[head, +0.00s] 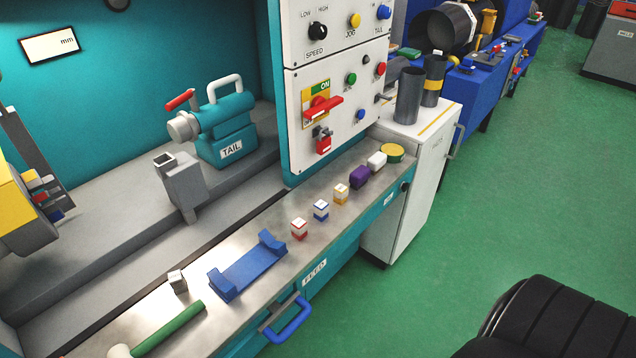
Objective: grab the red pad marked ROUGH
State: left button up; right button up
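A small block (299,229) with a white top and red lower sides stands on the grey metal ledge in front of the teal machine. Its marking is too small to read, so I cannot confirm ROUGH. A similar blue-and-white block (321,210) and a yellow-and-white block (341,193) stand in a row beyond it, toward the upper right. The red-and-white block is just right of a blue cradle (247,274) and apart from it. Neither of my grippers shows in the head view.
A green-handled tool (168,328) and a small grey cube (177,281) lie nearer. A blue handle (289,320) juts from the front. Green floor (450,250) is open at right.

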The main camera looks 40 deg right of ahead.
aim_at(299, 227)
jog(key=z, duration=1)
jog(key=l+u, duration=0.3)
jog(key=l, duration=0.9)
